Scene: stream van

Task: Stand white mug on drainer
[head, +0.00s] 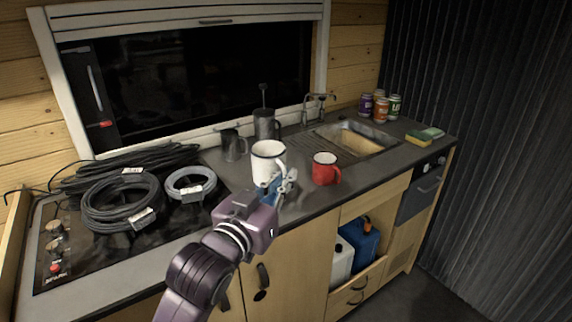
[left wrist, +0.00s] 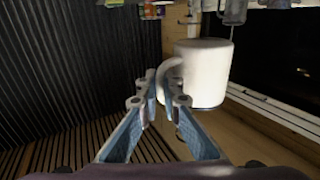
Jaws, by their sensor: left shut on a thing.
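The white mug (head: 267,158) with a dark rim is upright at the middle of the worktop, in front of two grey metal vessels. My left gripper (head: 284,182) is shut on its handle from the front. In the left wrist view, the fingertips (left wrist: 157,92) close around the handle of the white mug (left wrist: 204,72), which appears inverted there. I cannot tell whether the mug's base touches the worktop. The drainer (head: 302,142) is the grooved area left of the sink basin, behind and right of the mug; its visible part is bare. My right gripper is not in view.
A red mug (head: 325,168) stands close right of the white mug. The tap (head: 316,108) rises behind the sink (head: 352,139). Coiled cables (head: 122,201) cover the left side.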

